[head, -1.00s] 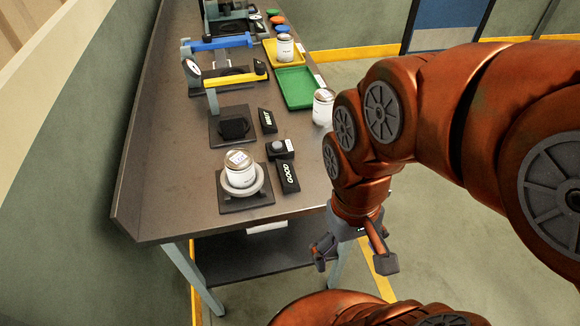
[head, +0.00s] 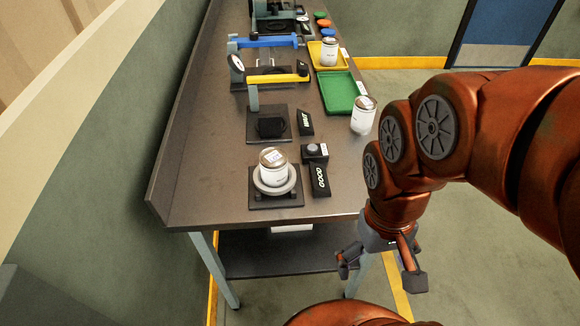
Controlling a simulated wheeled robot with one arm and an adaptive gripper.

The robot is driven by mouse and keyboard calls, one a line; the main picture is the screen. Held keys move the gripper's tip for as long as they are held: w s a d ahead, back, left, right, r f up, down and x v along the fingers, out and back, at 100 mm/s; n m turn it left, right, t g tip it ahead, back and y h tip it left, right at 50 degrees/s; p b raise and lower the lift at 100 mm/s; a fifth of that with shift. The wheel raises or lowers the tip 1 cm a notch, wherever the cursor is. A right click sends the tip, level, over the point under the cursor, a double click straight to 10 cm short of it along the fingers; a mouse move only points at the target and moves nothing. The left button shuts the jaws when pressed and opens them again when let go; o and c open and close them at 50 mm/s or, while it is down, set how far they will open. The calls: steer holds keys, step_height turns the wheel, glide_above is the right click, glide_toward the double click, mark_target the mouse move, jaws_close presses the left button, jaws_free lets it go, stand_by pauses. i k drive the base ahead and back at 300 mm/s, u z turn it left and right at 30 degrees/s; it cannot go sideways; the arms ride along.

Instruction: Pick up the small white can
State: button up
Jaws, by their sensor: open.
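Three white cans with metallic lids stand on the workbench in the head view; I cannot tell for sure which one the task calls small. One can (head: 272,172) sits upright on a round grey holder (head: 291,187) at the near end. Another can (head: 362,120) stands at the bench's right edge, close to my arm in the picture. A third can (head: 329,55) stands in the yellow tray (head: 314,50) farther back. My gripper (head: 381,272) is open and empty, pointing down beyond the bench's right edge, apart from all the cans.
The workbench (head: 200,165) runs away from me along a wall. A green tray (head: 340,94), a yellow-handled fixture (head: 275,79), a blue-handled fixture (head: 265,41) and black GOOD (head: 320,180) and second label (head: 306,122) blocks stand on it. Floor at right is clear.

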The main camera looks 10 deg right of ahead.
mark_target(273, 161)
steer(key=u, duration=0.15)
steer(key=k, duration=0.25)
steer(key=u, duration=1.05)
steer(key=k, duration=1.1)
steer(key=u, duration=0.6)
steer(key=i, duration=1.1)
steer(key=z, duration=0.55)
steer(key=i, duration=0.6)
steer(key=z, duration=0.15)
